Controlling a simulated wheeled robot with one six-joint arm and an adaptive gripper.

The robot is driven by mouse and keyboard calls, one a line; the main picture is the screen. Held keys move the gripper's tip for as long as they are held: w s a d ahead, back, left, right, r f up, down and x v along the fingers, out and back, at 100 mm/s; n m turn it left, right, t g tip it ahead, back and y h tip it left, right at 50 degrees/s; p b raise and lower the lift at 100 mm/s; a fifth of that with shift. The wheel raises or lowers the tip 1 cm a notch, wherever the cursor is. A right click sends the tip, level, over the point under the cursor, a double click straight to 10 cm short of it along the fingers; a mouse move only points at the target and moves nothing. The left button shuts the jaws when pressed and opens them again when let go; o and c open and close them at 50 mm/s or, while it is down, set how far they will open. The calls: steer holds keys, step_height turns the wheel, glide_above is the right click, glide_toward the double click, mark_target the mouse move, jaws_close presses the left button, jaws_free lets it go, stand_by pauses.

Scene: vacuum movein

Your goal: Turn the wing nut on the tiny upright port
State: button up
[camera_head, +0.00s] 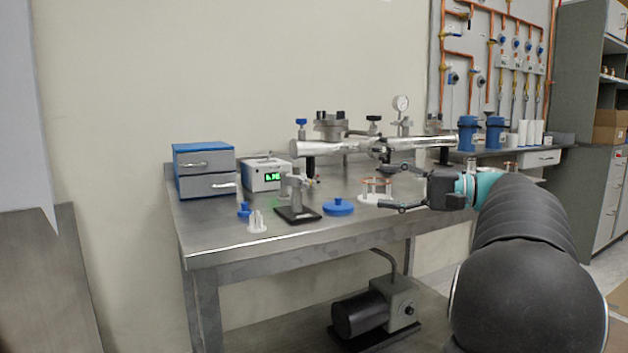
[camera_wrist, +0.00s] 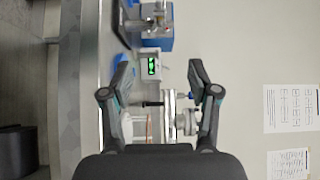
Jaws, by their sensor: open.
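A shiny steel vacuum chamber (camera_head: 340,146) lies horizontally above the bench, with several upright fittings on top. A small upright fitting with a blue top (camera_head: 301,128) stands at its left end. Another small upright fitting with a dark top (camera_head: 374,124) stands nearer the middle. I cannot tell which is the tiny port, and a wing nut's shape is too small to make out. My gripper (camera_head: 388,187) is open and empty, in front of and below the chamber, touching nothing visible. In the wrist view, my open gripper (camera_wrist: 158,68) has the chamber (camera_wrist: 169,112) partly between its fingers.
On the steel bench (camera_head: 235,243) stand a blue drawer box (camera_head: 204,171), a controller with green display (camera_head: 266,175), a dark-based stand (camera_head: 297,212), a blue disc (camera_head: 338,207) and a white rack with a copper ring (camera_head: 376,196). A pressure gauge (camera_head: 402,104) rises behind the chamber.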

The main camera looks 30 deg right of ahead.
mark_target(318, 181)
steer(key=b+x, duration=0.1)
steer(key=x, duration=1.2)
steer(key=shift+w+a, duration=0.2)
steer(key=shift+a, duration=0.05)
steer(key=shift+c, duration=0.2)
steer(key=shift+r, duration=0.1)
jaws_close()
